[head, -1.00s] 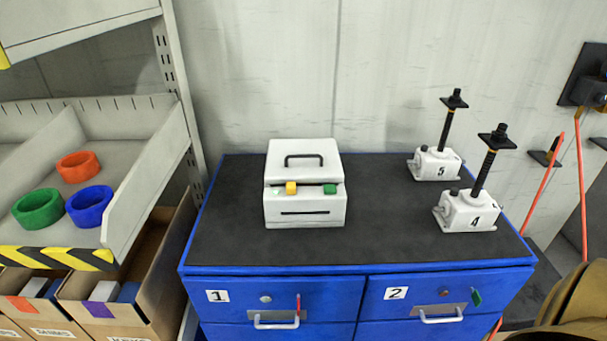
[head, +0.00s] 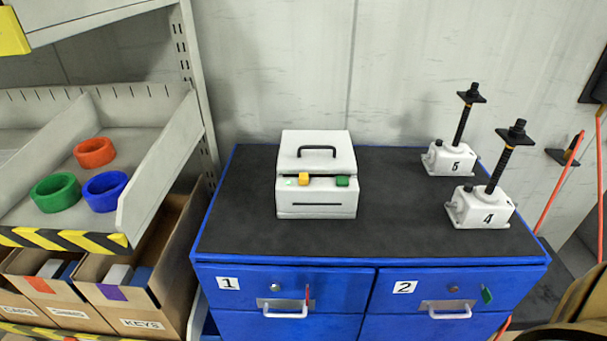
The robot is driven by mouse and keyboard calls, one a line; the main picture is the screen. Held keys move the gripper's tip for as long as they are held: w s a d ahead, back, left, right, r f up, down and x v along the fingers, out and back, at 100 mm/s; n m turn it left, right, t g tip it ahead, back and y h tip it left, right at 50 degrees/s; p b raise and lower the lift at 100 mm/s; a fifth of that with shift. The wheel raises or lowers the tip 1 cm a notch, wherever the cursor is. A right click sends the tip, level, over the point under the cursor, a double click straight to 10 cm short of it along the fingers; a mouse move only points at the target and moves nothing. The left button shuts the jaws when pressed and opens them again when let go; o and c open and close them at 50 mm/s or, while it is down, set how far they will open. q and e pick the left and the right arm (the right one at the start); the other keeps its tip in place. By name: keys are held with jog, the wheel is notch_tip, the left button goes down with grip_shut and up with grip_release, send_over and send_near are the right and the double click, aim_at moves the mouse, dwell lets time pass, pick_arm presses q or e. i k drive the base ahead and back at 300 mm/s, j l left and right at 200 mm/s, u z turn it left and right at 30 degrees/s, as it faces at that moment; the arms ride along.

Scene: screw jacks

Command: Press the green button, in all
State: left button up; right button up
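The green button (head: 342,181) is on the front of a white box (head: 317,205) with a black handle on its lid. A yellow button (head: 304,179) sits to its left on the same box, and a small green light shows at the far left. The box stands on the black top of a blue drawer cabinet (head: 400,228). Neither of my grippers is in the head view.
Two white screw jacks, marked 5 (head: 450,158) and 4 (head: 480,207), stand at the cabinet's right. A shelf tray (head: 165,170) with orange, green and blue rings is at the left, above cardboard boxes (head: 145,290). The cabinet top around the white box is clear.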

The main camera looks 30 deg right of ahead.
aim_at(340, 181)
jog(key=l+z, duration=0.1)
jog(key=z, duration=0.25)
jog(key=l+z, duration=0.1)
jog(key=z, duration=0.25)
jog(key=l+z, duration=0.15)
jog(key=z, duration=0.2)
